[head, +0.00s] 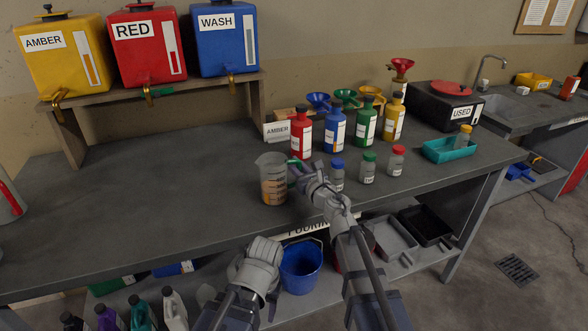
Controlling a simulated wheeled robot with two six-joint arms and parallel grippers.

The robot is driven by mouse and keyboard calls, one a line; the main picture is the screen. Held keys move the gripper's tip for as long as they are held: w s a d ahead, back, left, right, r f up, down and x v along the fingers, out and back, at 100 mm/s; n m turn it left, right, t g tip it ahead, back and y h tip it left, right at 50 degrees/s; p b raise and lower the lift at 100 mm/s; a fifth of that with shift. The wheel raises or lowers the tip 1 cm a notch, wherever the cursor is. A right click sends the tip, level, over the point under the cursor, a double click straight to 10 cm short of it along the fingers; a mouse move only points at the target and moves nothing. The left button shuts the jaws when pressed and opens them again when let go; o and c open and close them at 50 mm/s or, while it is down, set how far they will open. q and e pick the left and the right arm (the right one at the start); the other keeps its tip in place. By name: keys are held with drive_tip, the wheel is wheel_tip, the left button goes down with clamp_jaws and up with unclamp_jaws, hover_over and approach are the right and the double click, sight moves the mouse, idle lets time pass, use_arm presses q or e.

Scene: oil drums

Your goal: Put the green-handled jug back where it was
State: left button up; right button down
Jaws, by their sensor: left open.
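The green-handled jug (272,184) is clear with amber liquid inside. It is upright and appears to stand on the grey bench near the front edge. Its green handle (292,174) is on its right side, partly covered by my gripper.
Small capped jars, including a blue-capped one (337,176), stand right of my gripper. Behind are a red bottle (301,140), other coloured bottles and an AMBER card (277,131). A teal tray (450,149) is farther right. A blue bucket (301,277) is below.

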drive_tip(key=shift+f, duration=0.1)
drive_tip(key=c, duration=0.8)
unclamp_jaws()
